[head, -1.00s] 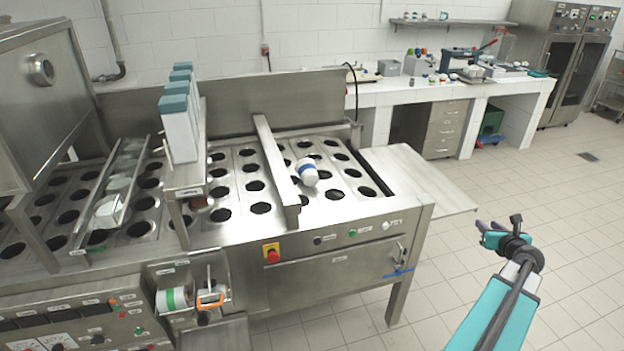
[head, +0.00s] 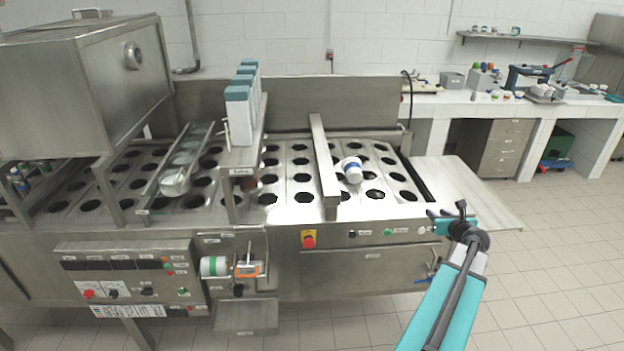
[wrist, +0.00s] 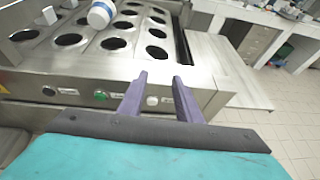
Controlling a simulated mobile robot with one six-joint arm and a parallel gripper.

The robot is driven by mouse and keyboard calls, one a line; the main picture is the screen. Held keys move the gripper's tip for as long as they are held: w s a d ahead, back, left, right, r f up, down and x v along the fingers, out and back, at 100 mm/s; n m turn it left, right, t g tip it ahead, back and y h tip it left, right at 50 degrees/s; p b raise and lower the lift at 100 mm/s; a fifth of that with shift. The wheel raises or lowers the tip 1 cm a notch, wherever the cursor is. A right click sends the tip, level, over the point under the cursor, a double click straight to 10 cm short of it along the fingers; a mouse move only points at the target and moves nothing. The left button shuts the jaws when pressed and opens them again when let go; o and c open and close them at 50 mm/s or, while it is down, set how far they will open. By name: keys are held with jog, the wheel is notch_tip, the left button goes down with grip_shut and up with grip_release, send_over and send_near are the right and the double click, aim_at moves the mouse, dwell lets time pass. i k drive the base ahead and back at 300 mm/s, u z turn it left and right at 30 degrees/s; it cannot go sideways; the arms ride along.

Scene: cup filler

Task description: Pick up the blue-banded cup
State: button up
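The blue-banded cup (head: 353,172) is white with a blue band. It lies tilted on the perforated steel top of the filling machine, right of the raised crossbar. It also shows at the top of the wrist view (wrist: 101,13). My gripper (head: 455,215) is in front of the machine's right front edge, apart from the cup and to its right. In the wrist view my gripper (wrist: 160,80) has its two purple fingers spread with nothing between them. The cup's far side is hidden.
The crossbar (head: 324,165) stands just left of the cup. A red emergency button (head: 309,241) is on the front panel. A steel side shelf (head: 468,190) extends to the right. A white counter with drawers (head: 506,148) stands at the back right. The tiled floor at right is clear.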

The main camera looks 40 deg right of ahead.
aim_at(352, 166)
jog(key=u, duration=0.1)
jog(key=k, duration=0.65)
jog(key=z, duration=0.35)
jog(key=i, duration=1.65)
jog(key=u, duration=0.35)
